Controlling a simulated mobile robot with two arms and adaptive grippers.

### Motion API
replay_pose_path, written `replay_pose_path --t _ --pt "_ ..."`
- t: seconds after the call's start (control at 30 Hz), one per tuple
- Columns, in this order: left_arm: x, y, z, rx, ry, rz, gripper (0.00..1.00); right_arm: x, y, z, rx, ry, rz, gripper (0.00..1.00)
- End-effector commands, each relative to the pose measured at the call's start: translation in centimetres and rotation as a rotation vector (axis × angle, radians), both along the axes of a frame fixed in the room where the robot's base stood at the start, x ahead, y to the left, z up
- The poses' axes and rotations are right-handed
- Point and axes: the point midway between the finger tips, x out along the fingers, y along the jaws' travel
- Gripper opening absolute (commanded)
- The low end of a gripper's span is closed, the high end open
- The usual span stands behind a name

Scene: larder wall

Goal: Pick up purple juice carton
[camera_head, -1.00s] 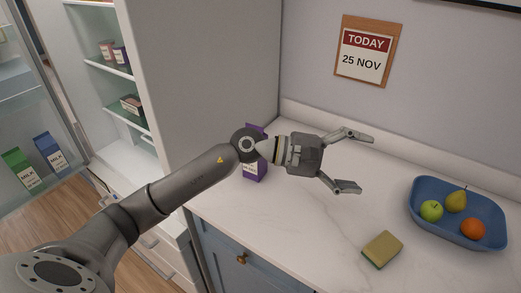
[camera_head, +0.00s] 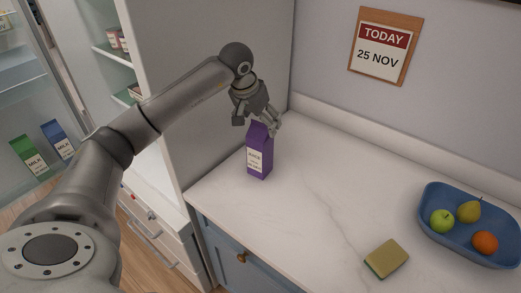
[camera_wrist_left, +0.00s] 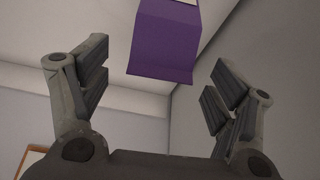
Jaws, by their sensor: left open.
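The purple juice carton (camera_head: 260,155) stands upright on the white counter, near its left end by the tall grey side panel. My left gripper (camera_head: 259,124) points down at the top of the carton, with its fingers spread. In the left wrist view the carton (camera_wrist_left: 165,45) shows between and beyond the two open fingers of my left gripper (camera_wrist_left: 155,88), apart from both. In the head view a finger overlaps the carton's top, so the exact gap there is hard to tell. My right gripper is not in view.
A sponge (camera_head: 386,258) lies on the counter (camera_head: 325,190) at the front. A blue tray (camera_head: 470,250) with fruit stands at the right. The grey panel (camera_head: 215,135) rises close to the carton's left. Milk cartons (camera_head: 30,155) stand in the open fridge door.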

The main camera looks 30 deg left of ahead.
Motion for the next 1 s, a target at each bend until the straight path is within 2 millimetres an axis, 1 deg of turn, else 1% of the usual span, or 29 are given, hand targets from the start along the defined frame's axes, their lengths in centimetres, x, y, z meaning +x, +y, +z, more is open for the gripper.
replay_pose_path --t 0.17,0.23,0.37,0.4,0.5,0.6,0.8,1.0 --pt "0.5 0.0 -1.0 -0.001 0.001 0.0 0.82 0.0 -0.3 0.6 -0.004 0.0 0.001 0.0" --pt "0.7 0.0 -1.6 -0.003 0.004 -0.001 0.82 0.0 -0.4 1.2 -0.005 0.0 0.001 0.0" --pt "1.4 0.1 -3.3 -0.003 0.004 0.0 0.82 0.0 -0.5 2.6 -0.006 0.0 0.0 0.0" --pt "1.7 0.1 -3.9 -0.005 0.004 0.0 0.82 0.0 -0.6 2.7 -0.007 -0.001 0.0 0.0" --pt "2.1 0.1 -5.0 -0.003 0.002 0.0 0.82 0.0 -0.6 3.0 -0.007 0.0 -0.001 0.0" --pt "2.3 0.2 -5.5 -0.002 -0.001 0.0 0.82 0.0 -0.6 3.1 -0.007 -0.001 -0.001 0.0" --pt "2.4 0.2 -5.6 -0.002 -0.002 -0.001 0.82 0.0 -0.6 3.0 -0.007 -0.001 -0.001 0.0" --pt "2.4 0.2 -5.6 -0.002 -0.001 -0.001 0.56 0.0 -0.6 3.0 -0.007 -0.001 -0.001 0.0"
